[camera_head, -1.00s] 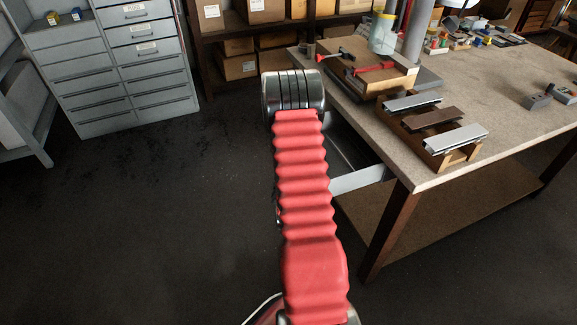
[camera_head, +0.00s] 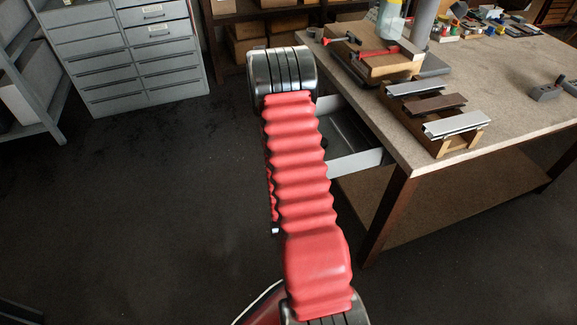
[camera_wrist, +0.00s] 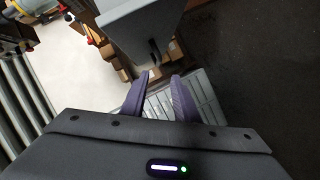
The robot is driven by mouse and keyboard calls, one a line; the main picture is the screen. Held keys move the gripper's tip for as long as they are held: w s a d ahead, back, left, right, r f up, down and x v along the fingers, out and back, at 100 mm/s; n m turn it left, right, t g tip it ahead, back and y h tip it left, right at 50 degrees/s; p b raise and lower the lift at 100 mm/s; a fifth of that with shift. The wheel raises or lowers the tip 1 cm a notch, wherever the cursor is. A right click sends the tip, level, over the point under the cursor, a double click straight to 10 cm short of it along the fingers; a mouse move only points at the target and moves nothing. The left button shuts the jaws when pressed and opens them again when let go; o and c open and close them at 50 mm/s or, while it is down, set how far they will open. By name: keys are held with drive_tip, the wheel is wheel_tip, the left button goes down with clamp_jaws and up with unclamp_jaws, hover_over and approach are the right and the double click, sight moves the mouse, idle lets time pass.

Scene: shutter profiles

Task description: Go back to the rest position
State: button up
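My gripper (camera_wrist: 159,75) shows in the wrist view with its two purple-grey fingers apart and nothing between them. It is open and empty. In the head view my red-sleeved arm rises through the middle and hides the gripper. A wooden rack (camera_head: 455,146) on the workbench holds two silver profiles (camera_head: 458,124) and a brown profile (camera_head: 437,105) side by side.
A grey drawer (camera_head: 355,163) stands open under the workbench (camera_head: 510,110), just right of my arm; a grey box-like front (camera_wrist: 143,28) looms close in the wrist view. A grey cabinet (camera_head: 135,55) stands back left. Dark floor is clear at left.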

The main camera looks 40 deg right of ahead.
drive_tip(key=shift+s, duration=0.1)
idle(0.4)
drive_tip(key=s+a+f+m+g+y, duration=0.3)
drive_tip(key=a+f+g+y, duration=0.1)
drive_tip(key=f, duration=0.6)
drive_tip(key=s+a+m+g+y, duration=0.2)
drive_tip(key=a+y, duration=0.2)
drive_tip(key=a, duration=0.3)
drive_tip(key=s+a+r+n+y, duration=0.1)
drive_tip(key=s+a+r, duration=0.2)
drive_tip(key=a+r, duration=0.4)
drive_tip(key=s+a+r+y, duration=0.1)
drive_tip(key=s+a+r, duration=0.2)
drive_tip(key=a+r, duration=0.5)
drive_tip(key=s+a+r+n+t+y, duration=0.1)
drive_tip(key=s+a+r, duration=0.2)
drive_tip(key=r, duration=2)
drive_tip(key=a, duration=0.4)
drive_tip(key=shift+a+r+n, duration=0.3)
drive_tip(key=shift+a+r, duration=0.1)
